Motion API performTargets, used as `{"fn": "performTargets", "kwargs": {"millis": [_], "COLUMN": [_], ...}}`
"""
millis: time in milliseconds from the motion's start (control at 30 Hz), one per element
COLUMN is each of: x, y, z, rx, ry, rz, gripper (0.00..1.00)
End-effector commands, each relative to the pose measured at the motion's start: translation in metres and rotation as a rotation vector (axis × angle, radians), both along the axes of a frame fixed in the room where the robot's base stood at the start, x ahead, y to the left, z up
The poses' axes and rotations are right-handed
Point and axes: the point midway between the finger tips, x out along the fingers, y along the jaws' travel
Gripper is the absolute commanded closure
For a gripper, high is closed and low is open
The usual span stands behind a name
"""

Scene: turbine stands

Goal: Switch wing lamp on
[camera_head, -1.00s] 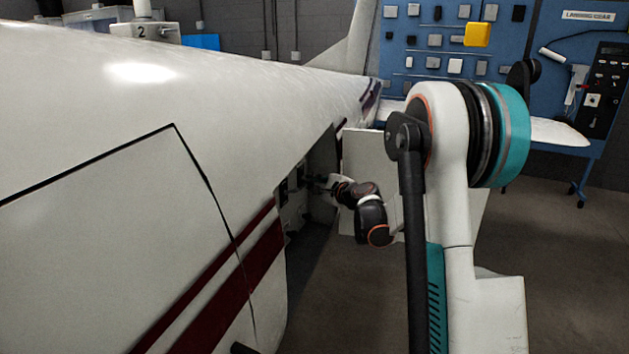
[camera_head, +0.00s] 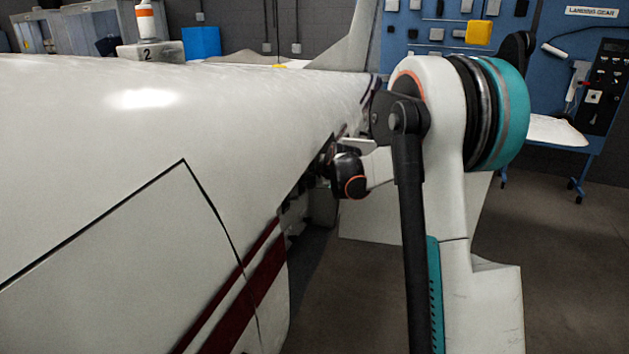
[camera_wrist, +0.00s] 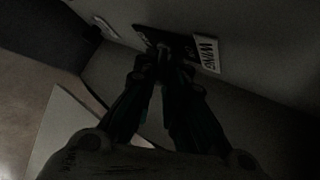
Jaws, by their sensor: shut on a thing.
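In the wrist view, a white label reading "WING" (camera_wrist: 207,53) is fixed to the wall of a dim compartment. A dark switch plate (camera_wrist: 172,42) sits beside it. My gripper (camera_wrist: 161,62) reaches up to the plate with its fingertips together on a small switch part, which they mostly hide. Whether the switch is up or down cannot be told. In the head view, my wrist reaches into the opening in the side of the white aircraft body (camera_head: 120,140); the fingers are hidden there.
A second pale label or plate (camera_wrist: 104,27) is left of the switch. The open door panel (camera_head: 395,225) hangs close to my arm. A blue tool board (camera_head: 425,50) stands behind. Grey floor (camera_head: 560,270) is clear at the right.

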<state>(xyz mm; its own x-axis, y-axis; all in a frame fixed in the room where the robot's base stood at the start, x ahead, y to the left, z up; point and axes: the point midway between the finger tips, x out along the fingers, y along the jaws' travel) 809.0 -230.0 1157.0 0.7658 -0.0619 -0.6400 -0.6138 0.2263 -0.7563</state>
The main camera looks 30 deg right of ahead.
Motion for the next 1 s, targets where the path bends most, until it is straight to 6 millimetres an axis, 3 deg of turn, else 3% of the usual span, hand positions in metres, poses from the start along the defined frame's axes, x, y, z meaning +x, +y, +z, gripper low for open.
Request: {"fn": "performTargets", "kwargs": {"millis": [400, 433, 500, 1000], "x": [0.0006, 0.0006, 0.0006, -0.0088], "y": [0.0006, 0.0006, 0.0006, 0.0008], "z": [0.0002, 0.0002, 0.0002, 0.0081], "rx": [-0.004, -0.004, -0.004, -0.004], "ry": [0.004, 0.004, 0.005, 0.005], "rz": [0.001, 0.001, 0.001, -0.001], "gripper": [1.00, 0.84, 0.69, 0.69]}}
